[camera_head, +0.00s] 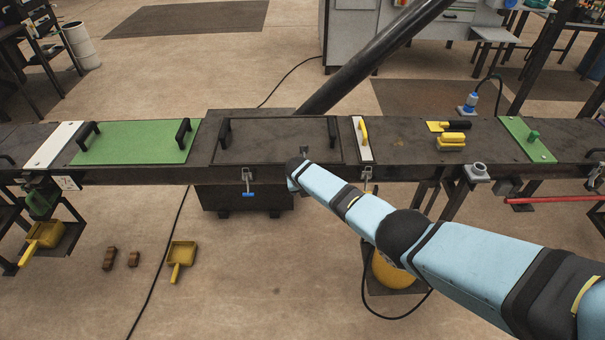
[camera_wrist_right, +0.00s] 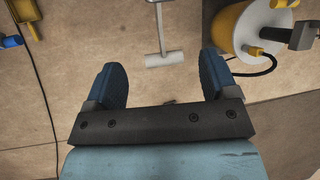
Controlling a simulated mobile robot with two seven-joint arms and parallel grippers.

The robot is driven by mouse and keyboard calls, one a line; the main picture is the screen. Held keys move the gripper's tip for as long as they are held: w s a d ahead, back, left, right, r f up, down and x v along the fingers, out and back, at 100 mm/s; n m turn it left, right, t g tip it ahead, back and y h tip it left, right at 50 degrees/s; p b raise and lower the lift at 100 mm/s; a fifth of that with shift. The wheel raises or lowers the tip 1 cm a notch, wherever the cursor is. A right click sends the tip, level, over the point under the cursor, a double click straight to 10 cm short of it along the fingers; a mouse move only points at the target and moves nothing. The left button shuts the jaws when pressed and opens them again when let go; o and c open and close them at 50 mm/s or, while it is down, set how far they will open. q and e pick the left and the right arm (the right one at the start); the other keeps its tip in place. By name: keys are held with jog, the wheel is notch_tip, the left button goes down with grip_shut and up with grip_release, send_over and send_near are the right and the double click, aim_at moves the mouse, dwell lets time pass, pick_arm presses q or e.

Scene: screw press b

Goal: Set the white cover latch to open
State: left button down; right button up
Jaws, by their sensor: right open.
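The white cover latch (camera_head: 367,178) is on the front edge of the dark bench, below the narrow white plate, partly close to my right arm in the head view. In the right wrist view its white T-shaped handle (camera_wrist_right: 166,59) lies ahead of my right gripper (camera_wrist_right: 165,75), roughly between the two blue fingers. The fingers are spread apart and nothing is held. Whether they touch the handle is not clear, but a gap shows on both sides. In the head view my right arm ends near the bench front, its fingers mostly hidden. My left gripper is not in view.
A blue-handled latch (camera_head: 248,192) hangs on the bench front to the left. The dark cover (camera_head: 275,140) with two black handles lies on the bench. A yellow dustpan (camera_head: 182,255) lies on the open floor.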

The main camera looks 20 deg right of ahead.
jog(key=v, duration=0.9)
jog(key=shift+s+a+r, duration=0.1)
jog(key=shift+r, duration=0.05)
dwell(0.4)
